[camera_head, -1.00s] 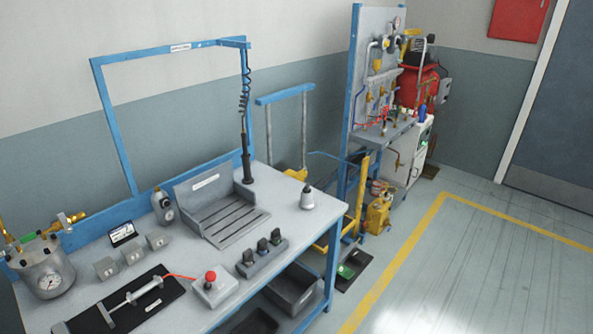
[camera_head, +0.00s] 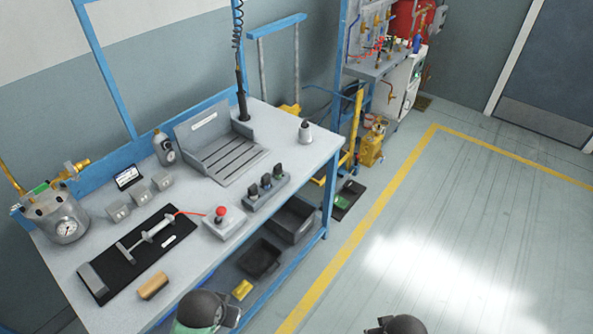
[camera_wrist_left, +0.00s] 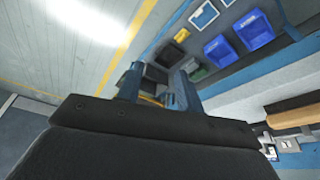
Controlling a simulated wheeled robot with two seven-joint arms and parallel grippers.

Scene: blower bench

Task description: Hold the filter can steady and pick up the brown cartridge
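The brown cartridge (camera_head: 153,286) lies on its side at the front edge of the bench, beside the black mat. In the left wrist view a tan cylinder at the right edge (camera_wrist_left: 292,117) looks like it. A grey metal can with a round gauge (camera_head: 62,222) stands upright at the bench's left end; I cannot tell surely whether it is the filter can. My left gripper (camera_wrist_left: 160,75) has its two fingers apart with nothing seen held between them. In the head view only dark rounded parts of my arms show at the bottom, and no right fingers are visible.
On the bench (camera_head: 95,235) are a black mat (camera_head: 100,284) with a syringe-like tool, a red-button box (camera_head: 222,222), a grey slatted tray (camera_head: 230,158), a switch block (camera_head: 266,192) and a small bottle (camera_head: 305,132). Dark bins (camera_head: 292,222) sit below. Floor to the right is clear.

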